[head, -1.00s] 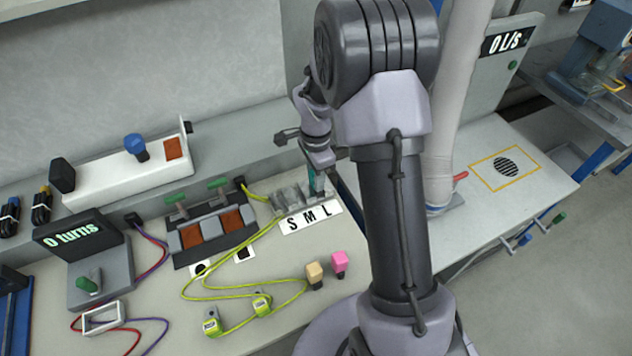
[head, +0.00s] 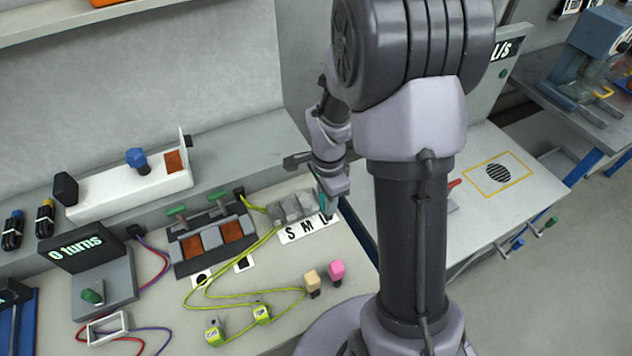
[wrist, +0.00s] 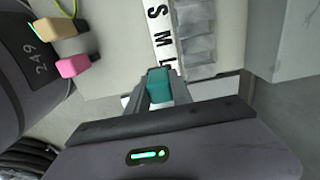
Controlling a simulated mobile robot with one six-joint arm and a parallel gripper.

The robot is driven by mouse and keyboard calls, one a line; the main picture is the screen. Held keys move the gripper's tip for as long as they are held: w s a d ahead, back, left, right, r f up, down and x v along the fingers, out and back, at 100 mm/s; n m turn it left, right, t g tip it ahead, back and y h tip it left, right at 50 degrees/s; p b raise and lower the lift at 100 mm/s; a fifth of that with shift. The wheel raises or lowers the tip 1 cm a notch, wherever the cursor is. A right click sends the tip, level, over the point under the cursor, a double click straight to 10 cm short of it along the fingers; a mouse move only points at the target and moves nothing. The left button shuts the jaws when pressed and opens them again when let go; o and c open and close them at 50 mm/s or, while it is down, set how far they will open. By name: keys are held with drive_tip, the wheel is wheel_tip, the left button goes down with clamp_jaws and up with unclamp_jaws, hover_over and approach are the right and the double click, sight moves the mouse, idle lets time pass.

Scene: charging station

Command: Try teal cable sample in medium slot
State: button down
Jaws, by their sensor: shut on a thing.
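My gripper (wrist: 156,92) is shut on the teal cable sample (wrist: 158,85), which shows between the fingers in the wrist view. In the head view the teal sample (head: 323,203) is a thin strip under my gripper, at the right end of the grey slot block (head: 290,208), by the L mark. The slot block (wrist: 194,38) has a white strip with S, M and L (wrist: 160,35). The sample is at the L end in the wrist view too. The medium slot lies in the middle, by the M. I cannot tell whether the sample touches the block.
Beige (head: 312,281) and pink (head: 337,269) blocks stand on the bench in front of the slots. Yellow-green cables (head: 215,293) run from the block's left side over the bench. A switch panel (head: 212,240) stands to the left. The bench ends just right of the slots.

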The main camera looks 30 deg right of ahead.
drive_tip(key=s, duration=0.8)
drive_tip(key=w+a+r, duration=0.2)
drive_tip(key=w+r, duration=0.1)
drive_tip(key=w, duration=0.5)
drive_tip(key=w+a+r, duration=0.3)
drive_tip(key=w, duration=0.4)
drive_tip(key=shift+w+p, duration=0.3)
drive_tip(key=shift+w, duration=0.1)
drive_tip(key=shift+a, duration=0.1)
wheel_tip(320, 180, down, 6)
drive_tip(key=b, duration=0.5)
drive_tip(key=shift+r, duration=0.15)
drive_tip(key=shift+f+b, duration=1.95)
drive_tip(key=shift+f, duration=0.3)
drive_tip(key=c, duration=1.1)
unclamp_jaws()
drive_tip(key=shift+o, duration=0.2)
